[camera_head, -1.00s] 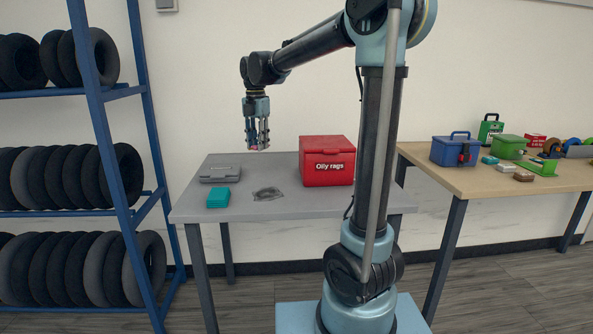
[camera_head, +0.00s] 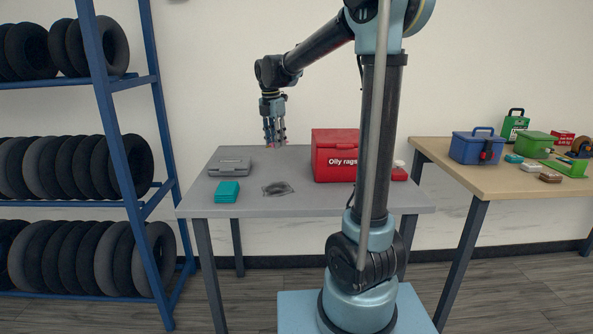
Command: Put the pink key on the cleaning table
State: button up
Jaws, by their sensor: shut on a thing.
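My gripper (camera_head: 273,134) points down above the grey table, left of the red box marked "Oily rags" (camera_head: 335,143). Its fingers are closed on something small. A tiny pinkish spot, likely the pink key (camera_head: 271,146), shows at the fingertips; its shape is too small to make out. The grey table (camera_head: 300,203), apparently the cleaning table, stands in front of me. The held thing is above its top and looks clear of it.
On the grey table are a grey case (camera_head: 230,166), a teal box (camera_head: 227,191) and a flat dark item (camera_head: 278,188). A wooden table (camera_head: 505,185) with several boxes stands right. A blue tire rack (camera_head: 118,150) stands left. My arm hides part of the grey table.

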aim_at(277, 170)
notch_tip(277, 170, down, 10)
jog(key=shift+r, duration=0.1)
dwell(0.4)
jog(key=o, duration=0.8)
jog(key=r, duration=1.2)
jog(key=shift+s+a, duration=0.4)
